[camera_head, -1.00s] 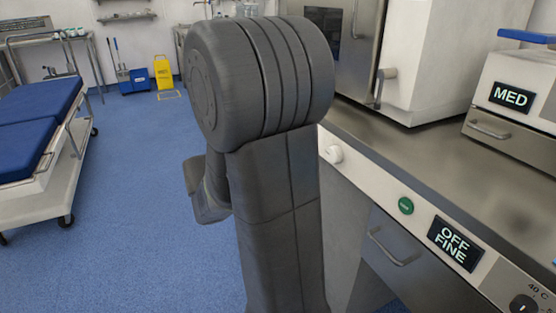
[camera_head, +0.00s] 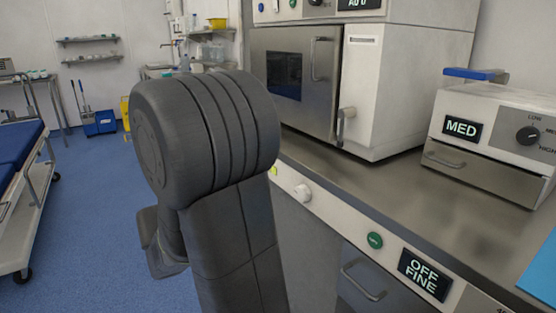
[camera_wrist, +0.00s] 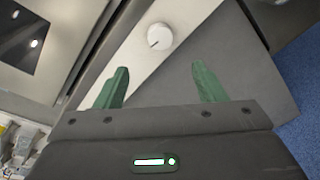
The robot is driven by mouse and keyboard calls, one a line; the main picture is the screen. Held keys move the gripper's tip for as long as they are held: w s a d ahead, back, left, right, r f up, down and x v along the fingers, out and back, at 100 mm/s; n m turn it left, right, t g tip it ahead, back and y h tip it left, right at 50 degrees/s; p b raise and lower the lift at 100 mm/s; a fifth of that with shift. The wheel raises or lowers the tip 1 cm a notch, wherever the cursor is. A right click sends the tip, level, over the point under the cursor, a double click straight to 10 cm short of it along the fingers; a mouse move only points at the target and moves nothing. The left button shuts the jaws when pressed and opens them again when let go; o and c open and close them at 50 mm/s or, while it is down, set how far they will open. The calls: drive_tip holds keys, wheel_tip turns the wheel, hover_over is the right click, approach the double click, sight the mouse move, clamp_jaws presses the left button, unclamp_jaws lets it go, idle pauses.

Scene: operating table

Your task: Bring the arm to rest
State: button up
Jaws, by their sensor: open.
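My gripper (camera_wrist: 161,90) shows in the wrist view with its two green fingers spread apart and nothing between them. Beyond the fingers are the pale front panel of the counter with a white knob (camera_wrist: 159,36) and a grey cabinet face. In the head view my grey arm stands in the middle foreground, folded up beside the counter. My gripper is hidden behind the arm there.
The steel counter (camera_head: 395,195) runs along the right, with a steel-doored machine (camera_head: 300,80) and a box labelled MED (camera_head: 490,165) on it. A blue-padded trolley (camera_head: 20,190) stands at the left. Blue floor (camera_head: 85,220) between is clear.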

drive_tip(key=b+x, duration=0.2)
drive_tip(key=x, duration=1)
drive_tip(key=shift+w+d+b, duration=0.15)
drive_tip(key=shift+w+b, duration=0.05)
drive_tip(key=shift+b, duration=0.1)
drive_tip(key=p, duration=0.3)
approach(299, 194)
drive_tip(key=b+x, duration=0.3)
drive_tip(key=x, duration=0.5)
drive_tip(key=shift+w+d+f, duration=0.15)
drive_tip(key=shift+d, duration=0.15)
drive_tip(key=shift+a+r+n+p, duration=0.1)
drive_tip(key=shift+r+n+p, duration=0.25)
drive_tip(key=shift+p, duration=0.4)
drive_tip(key=n+p, duration=0.4)
drive_tip(key=p, duration=0.2)
drive_tip(key=shift+a+n+g+h+p, duration=0.1)
drive_tip(key=shift+n+g+h+p, duration=0.15)
drive_tip(key=shift+g+h+p, duration=0.15)
drive_tip(key=n+p, duration=0.3)
drive_tip(key=p, duration=0.1)
drive_tip(key=shift+w+f+n+h, duration=0.1)
drive_tip(key=shift+n+h, duration=0.2)
drive_tip(key=shift+f+n+g+h+p, duration=0.15)
drive_tip(key=shift+n+p, duration=0.35)
drive_tip(key=shift+n, duration=0.3)
drive_tip(key=shift+f+n+g+h+p, duration=0.15)
drive_tip(key=shift+n+p, duration=0.35)
drive_tip(key=shift+n, duration=0.3)
